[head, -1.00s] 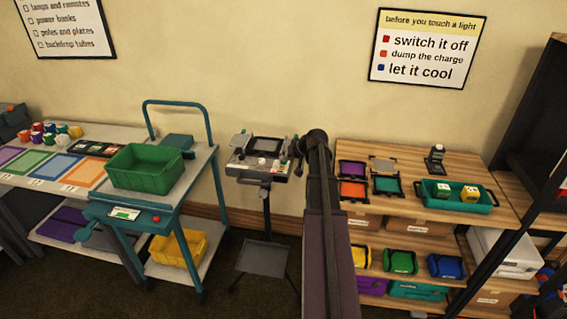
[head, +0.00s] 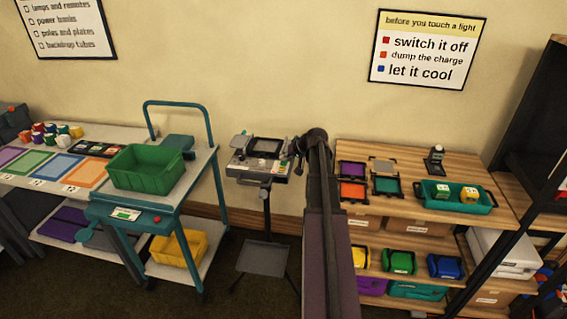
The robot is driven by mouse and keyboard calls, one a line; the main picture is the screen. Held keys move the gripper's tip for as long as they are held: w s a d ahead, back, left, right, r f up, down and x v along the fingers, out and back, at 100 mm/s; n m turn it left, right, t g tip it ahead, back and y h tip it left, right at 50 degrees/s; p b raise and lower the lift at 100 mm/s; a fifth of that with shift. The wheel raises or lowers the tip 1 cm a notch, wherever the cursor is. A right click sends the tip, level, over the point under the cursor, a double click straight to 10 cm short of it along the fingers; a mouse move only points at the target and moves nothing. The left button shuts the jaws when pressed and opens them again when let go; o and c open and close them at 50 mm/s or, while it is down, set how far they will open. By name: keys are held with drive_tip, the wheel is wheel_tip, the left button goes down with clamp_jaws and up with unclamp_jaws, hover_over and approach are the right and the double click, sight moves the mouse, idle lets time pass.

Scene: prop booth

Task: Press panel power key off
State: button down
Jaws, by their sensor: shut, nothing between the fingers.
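A grey panel unit (head: 258,168) with a dark screen-like square on top sits on a stand in front of the wall, in the middle of the head view. Small controls show along its front, with a little red near its right side; the power key and its state are too small to tell. My gripper (head: 299,165) is a small dark shape at the end of my arm, at the right edge of the unit. It looks shut and empty. I cannot tell whether it touches the unit. My wrist hides part of the gripper.
A teal cart (head: 180,212) with a green crate (head: 146,183) stands to the left. A wooden shelf unit (head: 468,165) with small trays and a teal bin (head: 456,208) stands to the right. A lower grey plate (head: 262,259) is on the stand.

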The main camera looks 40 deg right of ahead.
sight(285, 163)
drive_tip(key=shift+r+p, duration=2.9)
drive_tip(key=shift+r, duration=0.1)
